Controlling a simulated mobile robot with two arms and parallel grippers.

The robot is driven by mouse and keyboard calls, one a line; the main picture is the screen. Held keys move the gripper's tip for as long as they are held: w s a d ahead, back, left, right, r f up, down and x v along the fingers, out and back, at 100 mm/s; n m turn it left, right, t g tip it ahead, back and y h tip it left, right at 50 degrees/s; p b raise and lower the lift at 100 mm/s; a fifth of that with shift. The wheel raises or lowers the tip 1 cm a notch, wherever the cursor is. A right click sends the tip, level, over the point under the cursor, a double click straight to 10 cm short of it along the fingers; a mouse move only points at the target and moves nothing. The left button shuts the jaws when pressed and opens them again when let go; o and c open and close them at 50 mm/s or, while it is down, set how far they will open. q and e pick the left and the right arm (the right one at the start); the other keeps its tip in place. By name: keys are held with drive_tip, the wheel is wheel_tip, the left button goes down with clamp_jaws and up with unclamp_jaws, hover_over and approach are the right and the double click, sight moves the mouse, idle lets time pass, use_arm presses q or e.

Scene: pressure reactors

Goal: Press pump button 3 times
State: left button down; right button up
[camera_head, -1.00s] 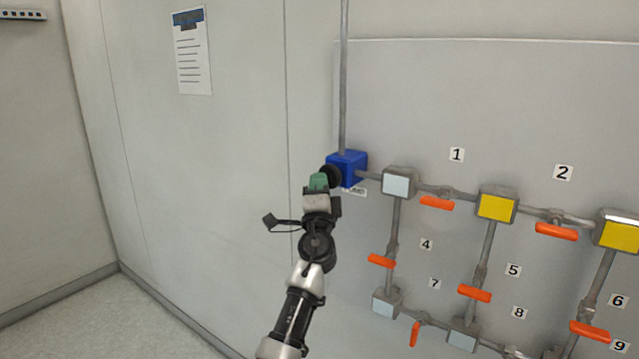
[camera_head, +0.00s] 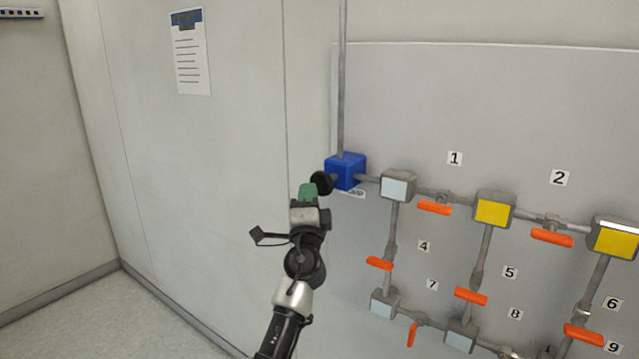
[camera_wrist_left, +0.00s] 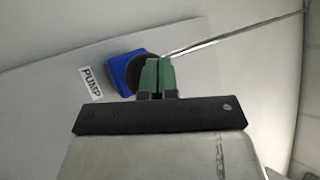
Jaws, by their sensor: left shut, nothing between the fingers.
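The blue pump box (camera_head: 346,171) is mounted on the wall panel, with a round black button (camera_head: 321,183) on its left side. It also shows in the left wrist view (camera_wrist_left: 117,72), beside a white PUMP label (camera_wrist_left: 91,84). The black button (camera_wrist_left: 136,70) is partly hidden there behind my fingers. My left gripper (camera_head: 308,191), with green fingertips, is shut and empty just left of and below the button. In the left wrist view the shut fingertips (camera_wrist_left: 157,75) overlap the button; I cannot tell whether they touch it. My right gripper is not in view.
A pipe (camera_head: 342,80) rises from the pump box. To its right are several pipes with orange valve handles (camera_head: 434,208), grey boxes (camera_head: 397,186) and yellow-faced boxes (camera_head: 493,208). A paper notice (camera_head: 190,52) hangs on the left wall. The floor (camera_head: 120,318) at left is clear.

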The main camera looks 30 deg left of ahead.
use_arm(q)
drive_tip(key=shift+s, duration=0.15)
drive_tip(key=s, duration=0.1)
drive_tip(key=s+p, duration=0.1)
drive_tip(key=s, duration=0.1)
drive_tip(key=s+p, duration=0.1)
drive_tip(key=s, duration=0.1)
drive_tip(key=shift+a, duration=0.25)
drive_tip(key=shift+w, duration=0.1)
idle(2.4)
